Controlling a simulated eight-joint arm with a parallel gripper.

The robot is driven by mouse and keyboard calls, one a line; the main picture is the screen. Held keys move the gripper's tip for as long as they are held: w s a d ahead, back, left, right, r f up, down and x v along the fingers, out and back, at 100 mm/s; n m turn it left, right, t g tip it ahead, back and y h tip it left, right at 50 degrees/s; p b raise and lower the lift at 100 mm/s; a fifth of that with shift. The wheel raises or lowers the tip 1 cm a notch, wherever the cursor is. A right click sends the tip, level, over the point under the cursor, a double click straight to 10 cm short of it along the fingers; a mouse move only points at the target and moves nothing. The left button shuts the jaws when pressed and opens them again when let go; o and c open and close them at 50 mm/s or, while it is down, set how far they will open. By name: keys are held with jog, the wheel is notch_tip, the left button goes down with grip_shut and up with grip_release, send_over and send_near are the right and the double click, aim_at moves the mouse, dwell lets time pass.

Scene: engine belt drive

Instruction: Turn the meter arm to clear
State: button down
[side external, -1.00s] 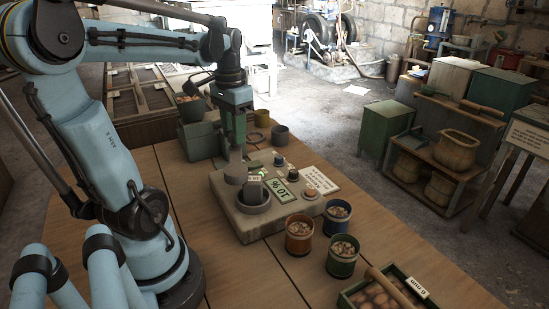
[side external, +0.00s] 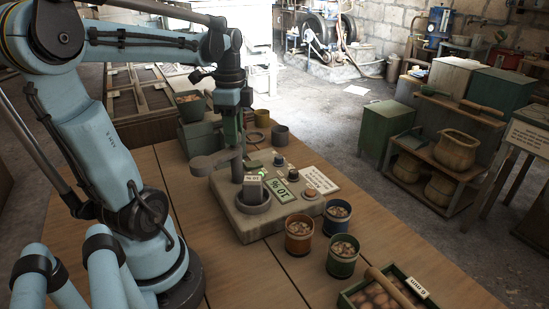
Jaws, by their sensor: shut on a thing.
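The meter is a grey block (side external: 242,224) on the wooden bench, with a round grey cup (side external: 253,207) near its left side. A small label (side external: 253,178) stands at the cup. The grey meter arm (side external: 208,164) sticks out to the left, past the block's edge and away from over the cup. My gripper (side external: 236,143) points down from above and is shut on the meter arm near its post (side external: 237,168). The exact contact between the fingers and the arm is too small to see clearly. A green display (side external: 281,195) is on the block's top.
An orange pot (side external: 299,238), a blue pot (side external: 337,217) and a green pot (side external: 342,262) hold brown pieces in front of the meter. A green tray (side external: 408,288) lies at the bench's front. Bare bench lies left of the block.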

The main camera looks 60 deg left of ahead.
jog(key=shift+m, duration=1.7)
jog(key=c, duration=0.8)
grip_release()
jog(key=shift+r, duration=0.1)
notch_tip(320, 180, up, 12)
jog(key=shift+f, duration=0.1)
